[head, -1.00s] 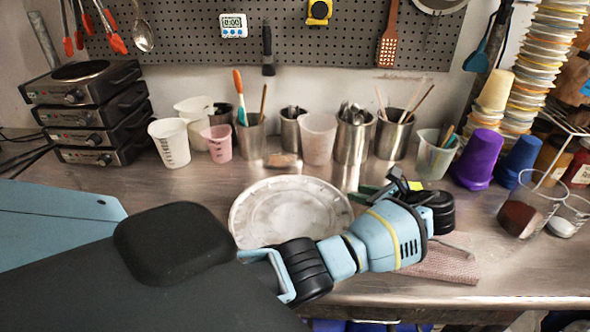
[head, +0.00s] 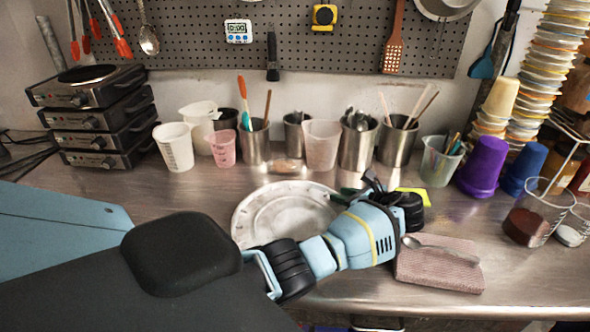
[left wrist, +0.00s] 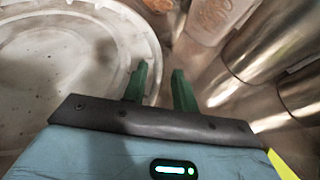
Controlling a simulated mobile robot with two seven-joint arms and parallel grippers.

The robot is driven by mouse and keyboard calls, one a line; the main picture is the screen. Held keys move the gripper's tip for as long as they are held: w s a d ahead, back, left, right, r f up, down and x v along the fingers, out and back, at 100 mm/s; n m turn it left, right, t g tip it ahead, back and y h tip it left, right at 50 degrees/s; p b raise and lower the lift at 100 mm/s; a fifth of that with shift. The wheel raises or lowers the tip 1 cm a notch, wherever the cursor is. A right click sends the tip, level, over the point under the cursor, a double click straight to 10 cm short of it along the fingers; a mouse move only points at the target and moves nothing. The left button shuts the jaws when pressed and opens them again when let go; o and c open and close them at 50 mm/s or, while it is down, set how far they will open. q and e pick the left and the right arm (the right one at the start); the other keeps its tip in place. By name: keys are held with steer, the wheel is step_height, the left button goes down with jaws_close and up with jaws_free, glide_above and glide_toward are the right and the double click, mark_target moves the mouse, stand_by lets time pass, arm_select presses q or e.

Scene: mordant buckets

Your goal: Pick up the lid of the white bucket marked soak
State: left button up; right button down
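A round, whitish, stained lid (head: 275,212) lies flat on the steel worktop, partly hidden by my left arm in the head view. No bucket and no "soak" marking can be made out. My left gripper (head: 352,192) is low at the lid's right edge. In the left wrist view the lid (left wrist: 55,62) fills the left side, with its ridged rim close to the green fingers of my left gripper (left wrist: 158,82). The fingers are apart, with no object seen held between them. Whether they touch the rim I cannot tell. My right gripper is out of view.
A spoon (head: 440,249) rests on a folded pinkish cloth (head: 440,272) right of the gripper. Steel utensil cups (head: 357,146) and plastic cups (head: 174,147) line the back. A purple cup (head: 482,166) and a glass beaker (head: 530,220) stand at the right.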

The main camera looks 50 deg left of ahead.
arm_select(q)
steer(key=shift+c, duration=0.5)
steer(key=shift+a, duration=0.1)
jaws_close()
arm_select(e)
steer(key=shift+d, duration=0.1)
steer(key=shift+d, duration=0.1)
